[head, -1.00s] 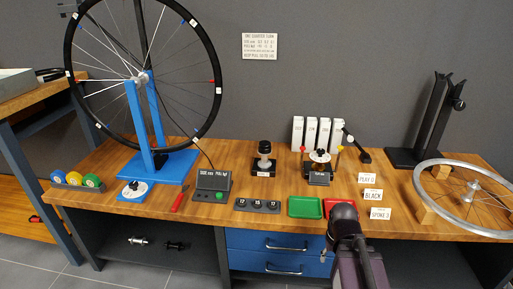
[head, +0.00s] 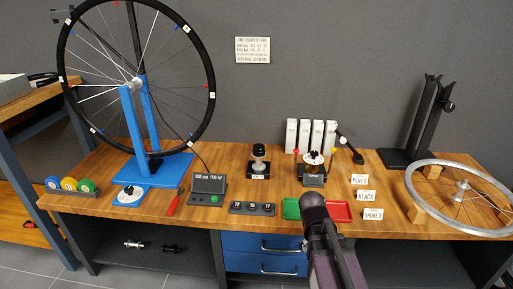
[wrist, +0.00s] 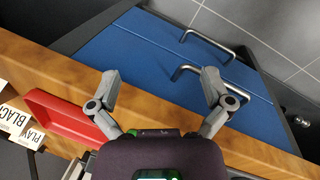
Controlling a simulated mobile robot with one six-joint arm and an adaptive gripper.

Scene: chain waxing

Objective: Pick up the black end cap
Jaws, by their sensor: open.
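I cannot pick out a black end cap for certain. Small dark round pieces sit in a black holder marked with numbers (head: 252,208) near the bench's front edge, too small to identify. My gripper (wrist: 160,80) is open in the wrist view, with its two fingers wide apart and nothing between them. It hangs over the bench's front edge and the blue drawers. In the head view my arm reaches up to the green and red trays, and its fingers are hidden.
A red tray (head: 339,211) and a green tray (head: 292,209) lie at the front of the wooden bench (head: 145,212). Blue drawers (head: 243,241) are below.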

